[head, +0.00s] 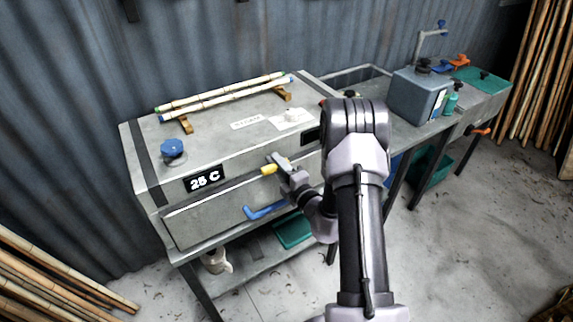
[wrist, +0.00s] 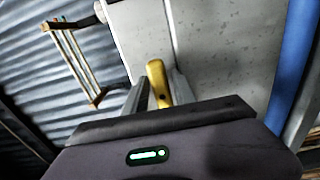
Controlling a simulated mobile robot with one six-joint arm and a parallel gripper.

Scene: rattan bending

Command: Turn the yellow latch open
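The yellow latch (head: 268,170) is on the upper front of the grey steam box (head: 190,222), beneath its lid edge. In the wrist view the yellow latch (wrist: 157,82) points away from me between my two fingers. My gripper (head: 278,165) is at the latch in the head view, and its fingers (wrist: 160,88) stand one on each side of it in the wrist view. Narrow gaps seem to show beside the latch, so the fingers look open around it. Contact is hard to judge, and the latch's near end is hidden by my gripper.
A blue handle (head: 264,211) sticks out on the box front below the latch. Bamboo poles (head: 222,94) rest on wooden holders on the lid, near a blue knob (head: 172,148). A display reads 25 C (head: 205,179).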

